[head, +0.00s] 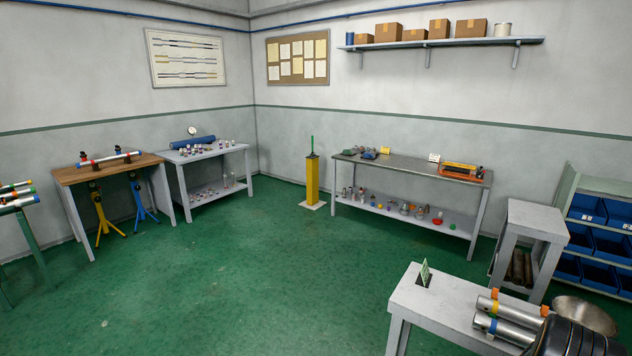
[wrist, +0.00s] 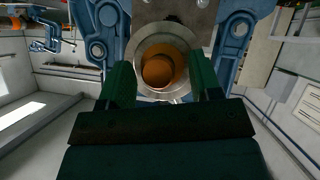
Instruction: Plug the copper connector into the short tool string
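In the wrist view, my gripper (wrist: 161,75) has its two dark green fingers apart. A round pale metal ring (wrist: 142,55) with a copper-brown round centre (wrist: 165,70) shows end-on between the fingertips. I cannot tell whether the fingers press on it, or whether it is the copper connector or a tool string's end. Blue clamp-like metal parts (wrist: 235,40) stand close on both sides of it. In the head view my gripper is out of sight. Tool strings I can make out there are a silver one on the wooden bench (head: 110,158) and several at the left edge (head: 17,204).
A yellow post (head: 312,180) stands near the back wall. The green floor (head: 230,270) is clear in the middle.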

